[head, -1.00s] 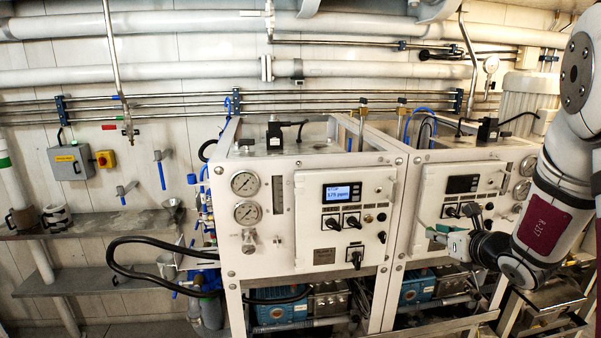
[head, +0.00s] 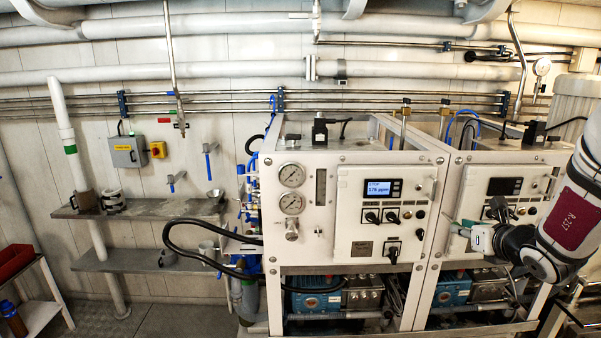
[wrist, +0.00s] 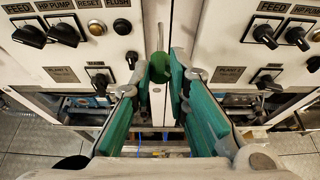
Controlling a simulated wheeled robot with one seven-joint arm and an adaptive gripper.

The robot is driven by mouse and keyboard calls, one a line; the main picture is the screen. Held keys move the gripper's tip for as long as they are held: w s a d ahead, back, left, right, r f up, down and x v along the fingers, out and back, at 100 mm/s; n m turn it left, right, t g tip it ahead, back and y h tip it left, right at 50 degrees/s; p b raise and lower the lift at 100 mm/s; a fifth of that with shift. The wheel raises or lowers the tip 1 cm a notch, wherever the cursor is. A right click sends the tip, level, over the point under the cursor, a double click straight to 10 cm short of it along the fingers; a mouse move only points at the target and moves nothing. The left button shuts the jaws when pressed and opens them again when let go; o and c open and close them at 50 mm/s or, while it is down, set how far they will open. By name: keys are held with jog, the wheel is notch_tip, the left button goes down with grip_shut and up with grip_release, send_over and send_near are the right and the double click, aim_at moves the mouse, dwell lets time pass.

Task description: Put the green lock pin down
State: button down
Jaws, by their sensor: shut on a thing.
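My gripper (head: 474,237) is at the right of the head view, in front of the right-hand white cabinet. In the wrist view my gripper (wrist: 163,80) has teal-padded fingers closing around the green lock pin (wrist: 159,66). The pin's rounded green end shows between the fingertips, in front of the gap between the two cabinets. The rest of the pin is hidden by the fingers. In the head view the pin is too small to tell apart from the fingertips.
Two white control cabinets (head: 330,240) stand ahead, with knobs and gauges on their fronts. Two grey wall shelves (head: 150,208) are at the left, the upper one holding mugs. A low rack with a red bin (head: 14,262) stands at far left. Floor between is clear.

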jog(key=shift+s+d+f, duration=0.1)
jog(key=shift+d+f, duration=0.1)
jog(key=shift+f, duration=0.5)
jog(key=shift+w+d+f, duration=0.1)
jog(key=shift+d+f, duration=0.1)
jog(key=shift+f, duration=0.45)
jog(key=shift+s+d+f, duration=0.1)
jog(key=shift+d+f, duration=0.1)
jog(key=shift+f, duration=0.5)
jog(key=shift+d, duration=0.15)
